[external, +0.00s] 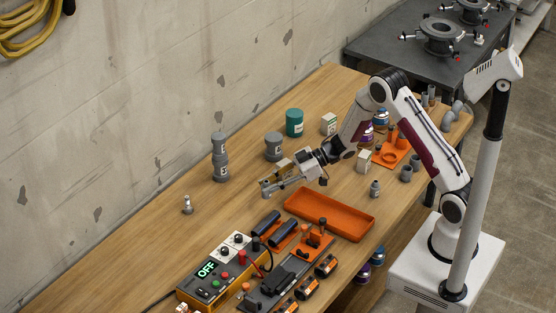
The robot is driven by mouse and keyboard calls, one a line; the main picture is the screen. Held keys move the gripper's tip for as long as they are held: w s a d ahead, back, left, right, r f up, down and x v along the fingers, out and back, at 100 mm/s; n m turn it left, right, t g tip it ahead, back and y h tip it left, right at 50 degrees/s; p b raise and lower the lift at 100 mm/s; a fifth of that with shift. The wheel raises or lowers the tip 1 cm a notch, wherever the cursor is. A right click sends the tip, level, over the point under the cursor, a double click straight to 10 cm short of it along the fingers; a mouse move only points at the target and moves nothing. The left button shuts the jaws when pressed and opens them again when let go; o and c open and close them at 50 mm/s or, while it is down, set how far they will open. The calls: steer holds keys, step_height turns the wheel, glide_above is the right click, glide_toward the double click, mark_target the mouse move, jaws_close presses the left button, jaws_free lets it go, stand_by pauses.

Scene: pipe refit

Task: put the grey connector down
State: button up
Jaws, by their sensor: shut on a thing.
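My gripper (278,183) is over the middle of the wooden bench, to the left of and behind the orange tray. It is shut on a small grey piece, the grey connector (266,188), which shows at the fingertips. The fingers hide part of it. I cannot tell for sure whether it touches the bench top or hangs just above it.
The empty orange tray (368,233) lies close by. Grey cans (220,172), a teal can (294,123) and a small upright fitting (187,204) stand around. A control box (213,280) and tools fill the front. Bare wood (130,235) lies left.

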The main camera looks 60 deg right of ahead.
steer(key=w+a+n+g, duration=0.1)
steer(key=a, duration=0.4)
steer(key=w+a+n+g+y, duration=0.1)
steer(key=a, duration=0.5)
steer(key=w+a+n+g+y, duration=0.1)
steer(key=w+a, duration=0.1)
steer(key=a, duration=0.4)
steer(key=shift+w+f+n+g, duration=0.1)
steer(key=shift+f+n+g, duration=0.25)
steer(key=shift+n+g, duration=0.05)
steer(key=w+a+r+n+g, duration=0.1)
steer(key=w+a+r, duration=0.1)
steer(key=a, duration=0.6)
steer(key=w+a+r+n+g, duration=0.1)
steer(key=a+r, duration=0.3)
steer(key=a, duration=0.5)
steer(key=shift+w+a+n+g+y, duration=0.15)
steer(key=shift+w+n+g+y, duration=0.2)
steer(key=shift+w+g, duration=0.2)
steer(key=shift+t, duration=0.25)
steer(key=shift+f, duration=0.1)
steer(key=shift+f, duration=3.1)
steer(key=shift+f, duration=0.15)
steer(key=shift+f, duration=1.75)
